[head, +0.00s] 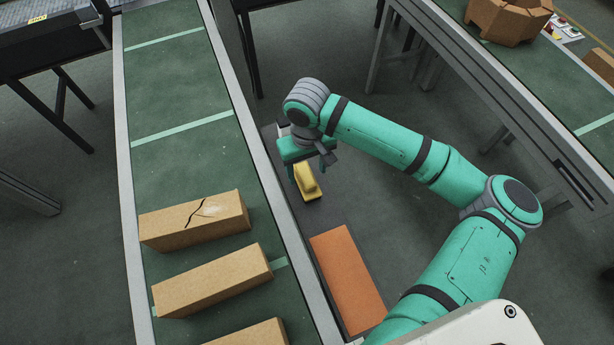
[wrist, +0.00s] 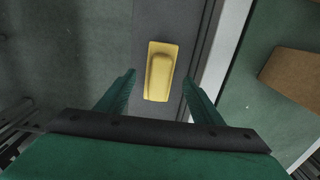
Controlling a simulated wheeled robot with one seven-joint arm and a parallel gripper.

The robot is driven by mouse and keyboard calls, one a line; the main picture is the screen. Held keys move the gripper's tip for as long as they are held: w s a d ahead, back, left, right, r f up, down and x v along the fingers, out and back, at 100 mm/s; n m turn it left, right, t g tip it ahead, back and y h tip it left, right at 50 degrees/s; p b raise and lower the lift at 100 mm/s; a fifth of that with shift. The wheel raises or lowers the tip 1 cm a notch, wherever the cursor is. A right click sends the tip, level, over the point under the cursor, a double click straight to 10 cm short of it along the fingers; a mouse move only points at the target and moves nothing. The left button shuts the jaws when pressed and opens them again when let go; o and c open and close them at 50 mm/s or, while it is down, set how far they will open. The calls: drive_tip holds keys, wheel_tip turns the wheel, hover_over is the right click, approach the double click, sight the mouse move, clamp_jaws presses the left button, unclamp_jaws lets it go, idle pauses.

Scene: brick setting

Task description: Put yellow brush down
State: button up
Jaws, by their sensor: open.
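The yellow brush (head: 307,181) lies on a dark grey surface (head: 328,217) beside the conveyor. It also shows in the wrist view (wrist: 160,72), lengthwise between and beyond the fingertips, with its raised handle part facing up. My gripper (head: 306,176) is above the brush in the head view, with the fingers reaching down around it. In the wrist view my gripper (wrist: 159,85) is open, with a gap between each finger and the brush. I cannot tell exactly how high the fingertips are above the surface.
An orange panel (head: 347,278) lies in front of the brush on the same strip. A green conveyor (head: 178,83) with a pale metal edge runs along the left. It carries a cracked brick (head: 195,222) and other tan bricks (head: 213,281). An open cardboard box (head: 507,20) stands at the upper right.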

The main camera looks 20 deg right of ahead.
sight(307, 177)
wheel_tip(307, 177, up, 6)
drive_tip(key=shift+r, duration=0.25)
idle(0.6)
